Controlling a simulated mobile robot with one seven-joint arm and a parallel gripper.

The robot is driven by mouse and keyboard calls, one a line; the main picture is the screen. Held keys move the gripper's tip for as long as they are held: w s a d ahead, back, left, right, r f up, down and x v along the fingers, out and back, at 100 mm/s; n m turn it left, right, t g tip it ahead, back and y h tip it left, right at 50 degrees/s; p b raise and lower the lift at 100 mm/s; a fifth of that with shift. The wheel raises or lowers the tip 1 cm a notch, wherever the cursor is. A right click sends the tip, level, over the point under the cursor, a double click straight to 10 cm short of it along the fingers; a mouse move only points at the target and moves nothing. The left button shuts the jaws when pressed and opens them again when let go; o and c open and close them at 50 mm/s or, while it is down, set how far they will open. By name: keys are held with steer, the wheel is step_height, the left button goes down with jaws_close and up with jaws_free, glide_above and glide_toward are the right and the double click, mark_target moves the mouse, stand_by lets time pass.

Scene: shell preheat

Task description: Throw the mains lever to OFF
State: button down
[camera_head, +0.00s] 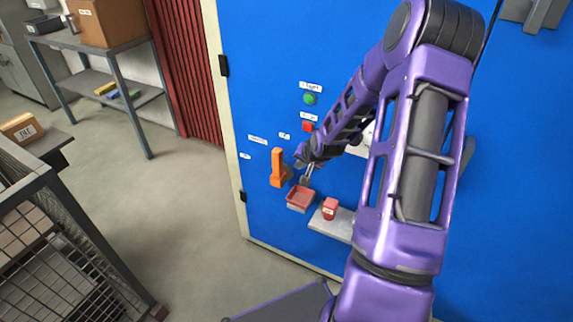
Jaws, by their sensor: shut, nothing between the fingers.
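The mains lever (277,167) is an orange handle on the blue cabinet front (262,105). It stands upright, its grip pointing up from a darker pivot at its lower right. Small white labels (257,139) sit above and to its left; their lettering is too small to read. My gripper (304,183) is shut and empty, just right of the lever's lower part. Whether the fingers touch the lever cannot be told from this view. My purple arm covers much of the panel to the right.
A green button (309,99) and a red button (308,126) are above my gripper. A wire cage cart (62,262) stands at lower left. Floor left of the cabinet is clear.

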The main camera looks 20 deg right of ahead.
mark_target(282, 165)
steer(key=shift+w+a+f, duration=0.25)
steer(key=shift+w+a, duration=0.15)
steer(key=shift+w, duration=0.3)
steer(key=shift+w+a+f, duration=0.2)
steer(key=shift+w+a, duration=0.2)
steer(key=shift+w, duration=0.35)
steer(key=shift+w+a+f, duration=0.25)
steer(key=shift+w+a, duration=0.15)
steer(key=shift+w, duration=0.3)
steer(key=shift+w+a, duration=0.1)
steer(key=shift+w+a+r+g+b, duration=0.1)
steer(key=shift+g+b, duration=0.3)
